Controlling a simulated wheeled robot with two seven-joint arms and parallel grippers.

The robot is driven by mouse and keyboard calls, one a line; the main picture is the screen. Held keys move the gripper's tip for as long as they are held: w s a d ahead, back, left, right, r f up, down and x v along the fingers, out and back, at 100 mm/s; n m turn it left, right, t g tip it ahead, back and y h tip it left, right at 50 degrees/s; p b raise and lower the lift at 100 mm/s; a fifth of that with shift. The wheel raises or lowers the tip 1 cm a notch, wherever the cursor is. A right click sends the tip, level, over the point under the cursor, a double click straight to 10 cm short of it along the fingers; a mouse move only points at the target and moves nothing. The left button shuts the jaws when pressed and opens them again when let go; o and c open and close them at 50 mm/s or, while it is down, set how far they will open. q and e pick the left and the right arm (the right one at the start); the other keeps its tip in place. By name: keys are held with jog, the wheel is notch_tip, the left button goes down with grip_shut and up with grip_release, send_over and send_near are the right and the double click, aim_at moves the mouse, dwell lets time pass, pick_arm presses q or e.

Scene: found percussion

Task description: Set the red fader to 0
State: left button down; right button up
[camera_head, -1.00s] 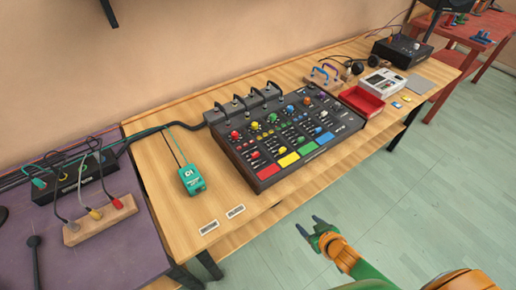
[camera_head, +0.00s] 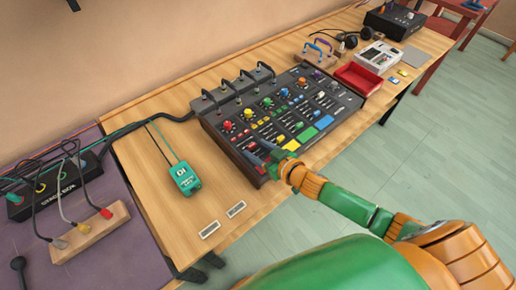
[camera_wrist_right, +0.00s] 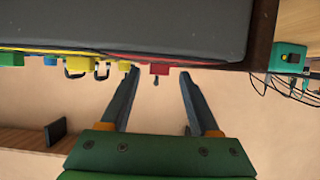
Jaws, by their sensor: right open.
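The dark mixer (camera_head: 240,150) stands on the wooden table, with coloured knobs, faders and pads. In the head view my right gripper (camera_head: 259,151) is over its near left corner, at the red channel, and hides the red pad and much of the red fader's area. In the right wrist view a small red cap (camera_wrist_right: 160,69), seemingly the red fader, lies between and just beyond the open fingertips (camera_wrist_right: 158,74). Whether either finger touches it I cannot tell. The red knob (camera_head: 228,126) is further back. My left gripper is out of view.
A teal DI box (camera_head: 185,179) lies left of the mixer, with cables behind it. A red tray (camera_head: 358,79) is at the mixer's right. A wooden block with plugs (camera_head: 88,234) is on the purple table. The wood in front of the DI box has two labels and is otherwise clear.

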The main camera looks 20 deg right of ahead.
jog(key=shift+w+a+f, duration=0.1)
jog(key=shift+w+f, duration=0.05)
jog(key=shift+w, duration=0.2)
jog(key=shift+s, duration=0.2)
jog(key=c, duration=0.7)
grip_shut()
